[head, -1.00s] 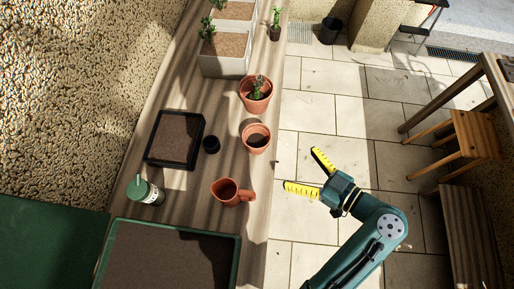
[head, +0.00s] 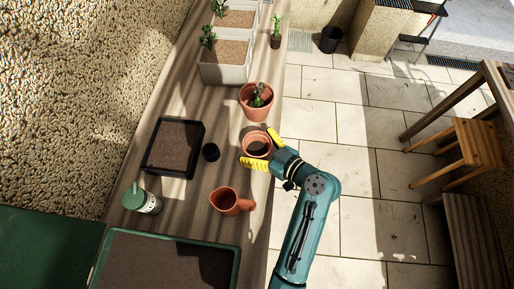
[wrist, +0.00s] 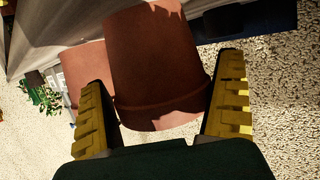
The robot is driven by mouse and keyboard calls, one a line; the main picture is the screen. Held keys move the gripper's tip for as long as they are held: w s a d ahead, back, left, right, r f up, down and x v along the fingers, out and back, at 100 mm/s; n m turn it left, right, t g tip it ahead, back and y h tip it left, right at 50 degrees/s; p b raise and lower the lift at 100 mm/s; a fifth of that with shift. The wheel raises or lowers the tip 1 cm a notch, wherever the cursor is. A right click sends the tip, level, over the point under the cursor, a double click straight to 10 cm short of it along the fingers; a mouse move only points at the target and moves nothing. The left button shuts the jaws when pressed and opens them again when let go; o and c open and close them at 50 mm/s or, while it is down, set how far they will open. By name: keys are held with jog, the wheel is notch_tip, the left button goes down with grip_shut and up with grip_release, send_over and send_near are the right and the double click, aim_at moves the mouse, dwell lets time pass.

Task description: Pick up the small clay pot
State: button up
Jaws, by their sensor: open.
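The small clay pot (head: 257,149), terracotta with dark soil inside, stands upright on the wooden bench near its right edge. My gripper (head: 255,145) is open, with one yellow finger on the far side of the pot and one on the near side.
A larger clay pot with a plant (head: 256,101) stands just behind. A green-lidded jar (head: 142,198) stands at the left.

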jog(key=shift+c, duration=0.4)
jog(key=c, duration=1.1)
